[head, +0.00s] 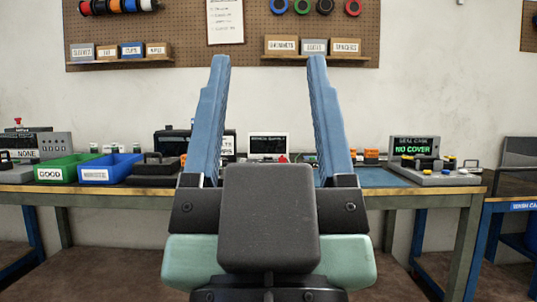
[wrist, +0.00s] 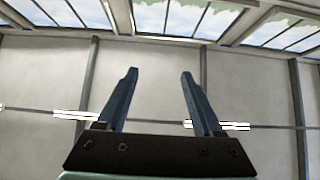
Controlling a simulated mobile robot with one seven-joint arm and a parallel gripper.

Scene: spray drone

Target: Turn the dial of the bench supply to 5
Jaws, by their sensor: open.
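My gripper (head: 268,60) is raised in front of the head camera, its two blue fingers pointing up and wide apart with nothing between them. The wrist view also shows the gripper (wrist: 159,73) open and empty, against the wall and roof windows. What looks like the bench supply (head: 268,143), a pale unit with a dark face, stands on the workbench beyond, between the fingers in the head view. My gripper is well short of it. Its lower part is hidden behind my gripper, and I cannot make out the dial or its setting.
The workbench (head: 438,196) runs across the view. A green bin (head: 63,168) and a blue bin (head: 106,168) stand on its left. A black box with a green "NO COVER" display (head: 413,148) is on the right. A pegboard (head: 180,35) with shelves hangs above.

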